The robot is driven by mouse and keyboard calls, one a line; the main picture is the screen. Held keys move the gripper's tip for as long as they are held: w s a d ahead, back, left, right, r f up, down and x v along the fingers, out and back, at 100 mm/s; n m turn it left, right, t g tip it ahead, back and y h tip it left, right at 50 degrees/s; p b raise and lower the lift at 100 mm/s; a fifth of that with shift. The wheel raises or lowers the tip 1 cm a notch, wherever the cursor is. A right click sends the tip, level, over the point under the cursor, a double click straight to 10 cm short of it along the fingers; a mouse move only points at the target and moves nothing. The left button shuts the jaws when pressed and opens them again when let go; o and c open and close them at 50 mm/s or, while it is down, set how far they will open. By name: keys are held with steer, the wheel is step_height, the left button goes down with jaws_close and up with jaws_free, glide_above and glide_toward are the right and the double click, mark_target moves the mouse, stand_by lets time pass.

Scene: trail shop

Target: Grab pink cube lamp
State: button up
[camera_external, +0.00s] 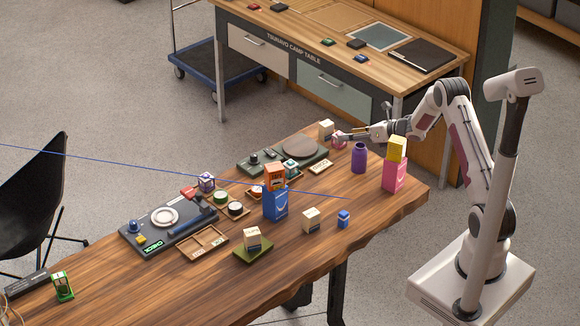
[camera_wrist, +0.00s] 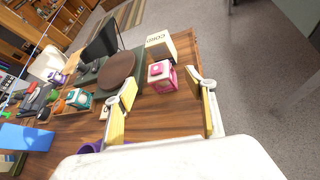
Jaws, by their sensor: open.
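The pink cube lamp (camera_wrist: 162,76) is a small pink cube with pale faces, standing on the wooden table. In the wrist view it lies ahead of my gripper (camera_wrist: 163,88), between the lines of its two yellow-padded fingers. The fingers are spread wide with nothing held. In the external view the lamp (camera_external: 339,140) shows at the far edge of the table, partly hidden by my gripper (camera_external: 350,137), which is low beside it. Whether a fingertip touches the lamp cannot be told.
A cream box (camera_external: 326,128) stands just behind the lamp. A dark turntable with a brown disc (camera_external: 300,148) lies to its left.

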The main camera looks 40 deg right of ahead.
steer(key=shift+w, duration=0.15)
steer(key=shift+x, duration=2.55)
steer(key=shift+f, duration=0.1)
jaws_close()
